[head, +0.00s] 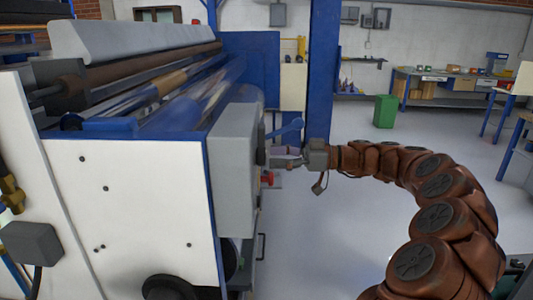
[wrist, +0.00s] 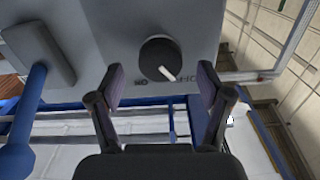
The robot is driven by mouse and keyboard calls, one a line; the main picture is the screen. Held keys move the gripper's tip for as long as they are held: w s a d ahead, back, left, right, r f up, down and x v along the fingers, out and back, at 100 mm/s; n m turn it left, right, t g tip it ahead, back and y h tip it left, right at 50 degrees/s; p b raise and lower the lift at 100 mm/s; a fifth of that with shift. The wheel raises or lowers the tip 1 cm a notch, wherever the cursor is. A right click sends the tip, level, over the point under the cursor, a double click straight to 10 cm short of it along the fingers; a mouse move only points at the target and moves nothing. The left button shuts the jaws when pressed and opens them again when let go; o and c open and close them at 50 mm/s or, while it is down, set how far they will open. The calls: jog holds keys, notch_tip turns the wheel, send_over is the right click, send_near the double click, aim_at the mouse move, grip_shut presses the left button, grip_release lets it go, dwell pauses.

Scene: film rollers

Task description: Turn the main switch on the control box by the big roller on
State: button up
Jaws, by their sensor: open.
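The grey control box (head: 236,172) is on the end of the big roller machine. In the wrist view its face (wrist: 110,35) fills the upper part. The main switch is a round black knob (wrist: 158,55) with a white pointer. The pointer is angled down and right, toward the OFF label (wrist: 194,77); the ON label (wrist: 140,83) is at lower left. Both labels appear upside down. My gripper (wrist: 162,85) is open and empty, its fingertips on either side of the knob and slightly below it in the picture. Contact cannot be told. In the head view my gripper (head: 284,162) faces the box's right side.
The big roller (head: 130,75) lies along the machine's top. A blue lever-like part (wrist: 25,110) stands close at left in the wrist view. A blue post (head: 321,70) rises behind my gripper. A green bin (head: 385,111) and workbench (head: 450,78) stand farther back, with open floor between.

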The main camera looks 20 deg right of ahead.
jog(key=shift+p+x, duration=0.3)
jog(key=shift+x, duration=0.95)
jog(key=c, duration=1.2)
jog(key=shift+o, duration=0.2)
jog(key=shift+m+b, duration=0.3)
jog(key=shift+s+m, duration=0.1)
jog(key=shift+m, duration=6.7)
